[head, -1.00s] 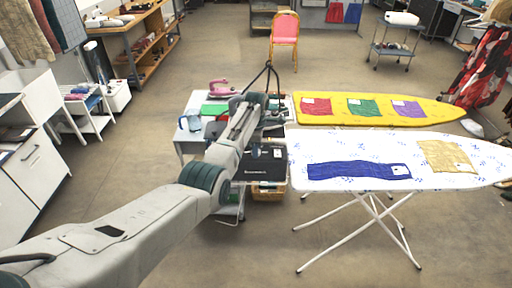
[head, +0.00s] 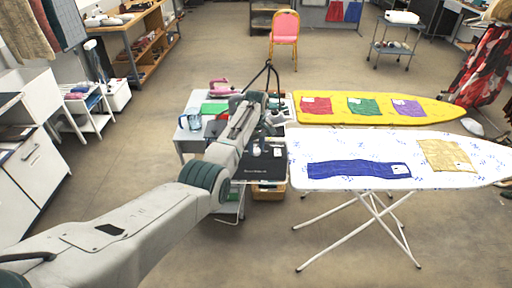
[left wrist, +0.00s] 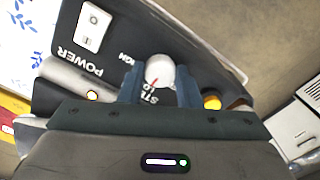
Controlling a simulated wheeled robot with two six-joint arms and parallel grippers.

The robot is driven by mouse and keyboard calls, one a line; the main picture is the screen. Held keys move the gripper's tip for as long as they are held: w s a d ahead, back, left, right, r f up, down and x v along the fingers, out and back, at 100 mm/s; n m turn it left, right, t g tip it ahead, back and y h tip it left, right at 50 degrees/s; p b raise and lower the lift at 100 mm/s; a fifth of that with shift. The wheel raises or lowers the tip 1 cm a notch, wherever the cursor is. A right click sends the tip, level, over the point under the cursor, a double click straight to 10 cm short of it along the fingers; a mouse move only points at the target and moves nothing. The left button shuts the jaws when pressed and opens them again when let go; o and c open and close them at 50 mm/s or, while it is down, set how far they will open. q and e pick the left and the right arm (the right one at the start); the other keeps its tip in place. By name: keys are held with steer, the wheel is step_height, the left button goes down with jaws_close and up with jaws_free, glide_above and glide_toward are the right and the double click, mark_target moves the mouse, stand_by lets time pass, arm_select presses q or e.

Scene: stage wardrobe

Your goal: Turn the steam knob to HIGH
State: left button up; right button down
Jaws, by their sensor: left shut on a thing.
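The steam knob (left wrist: 160,71) is a round white dial with a red pointer line, seen in the left wrist view on a dark panel (left wrist: 205,72). The red line lies toward the lower left of the knob in that picture. My left gripper (left wrist: 161,82) is shut on the knob, one blue-grey finger on each side. My right gripper is not in view.
A white POWER switch (left wrist: 92,27) and a yellow round part (left wrist: 212,102) sit near the knob. In the head view a white ironing board (head: 300,180) with cloths stands to the right, a yellow board (head: 330,119) behind it. Floor at the front is clear.

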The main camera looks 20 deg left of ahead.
arm_select(q)
steer(key=m, duration=0.6)
steer(key=shift+r, duration=0.1)
steer(key=m, duration=0.6)
steer(key=shift+m, duration=0.4)
steer(key=o, duration=1)
steer(key=shift+c, duration=0.2)
